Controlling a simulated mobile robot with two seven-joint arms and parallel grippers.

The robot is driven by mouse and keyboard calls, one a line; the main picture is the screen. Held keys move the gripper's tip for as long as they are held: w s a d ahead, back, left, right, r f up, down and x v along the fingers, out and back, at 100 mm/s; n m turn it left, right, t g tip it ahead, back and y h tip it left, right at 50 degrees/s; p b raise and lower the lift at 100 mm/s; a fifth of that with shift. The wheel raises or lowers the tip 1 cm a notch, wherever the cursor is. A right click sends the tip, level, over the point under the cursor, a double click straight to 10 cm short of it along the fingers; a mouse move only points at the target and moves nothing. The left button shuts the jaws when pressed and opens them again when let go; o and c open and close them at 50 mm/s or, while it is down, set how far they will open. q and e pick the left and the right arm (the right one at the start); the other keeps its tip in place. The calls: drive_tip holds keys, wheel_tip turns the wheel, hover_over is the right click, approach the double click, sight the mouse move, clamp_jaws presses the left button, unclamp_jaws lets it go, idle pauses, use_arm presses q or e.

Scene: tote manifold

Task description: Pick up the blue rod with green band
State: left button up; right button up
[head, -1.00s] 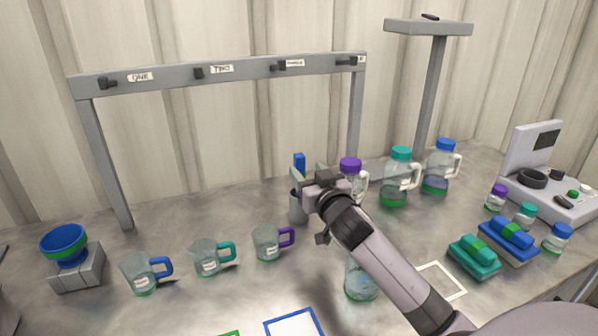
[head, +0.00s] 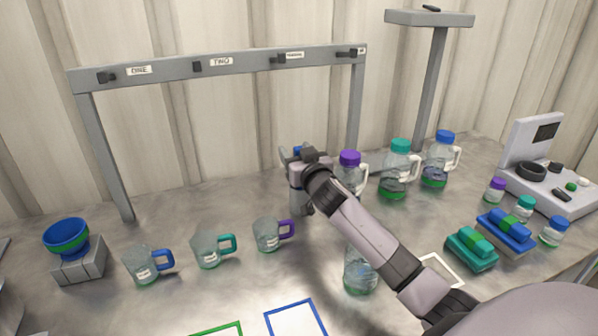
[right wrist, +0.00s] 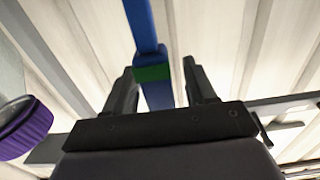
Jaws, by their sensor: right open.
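The blue rod with green band (right wrist: 141,25) stands between the two fingers of my right gripper (right wrist: 158,72) in the right wrist view. The green band (right wrist: 152,73) is level with the fingertips, and gaps show on both sides. My right gripper is open. In the head view my right gripper (head: 296,160) is at the grey upright holder (head: 298,203), and only a small blue bit of the rod (head: 297,150) shows. The rest of the rod is hidden. My left gripper is out of view.
A purple-lidded bottle (head: 348,172) stands close right of my gripper. It shows its purple lid (right wrist: 25,130) in the right wrist view. A grey labelled rack (head: 225,66) stands behind. Mugs with blue (head: 148,266), teal (head: 208,250) and purple (head: 268,235) handles stand to the left.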

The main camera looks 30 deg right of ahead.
clamp_jaws()
wheel_tip(320, 180, up, 14)
drive_tip(key=p, duration=0.1)
idle(0.9)
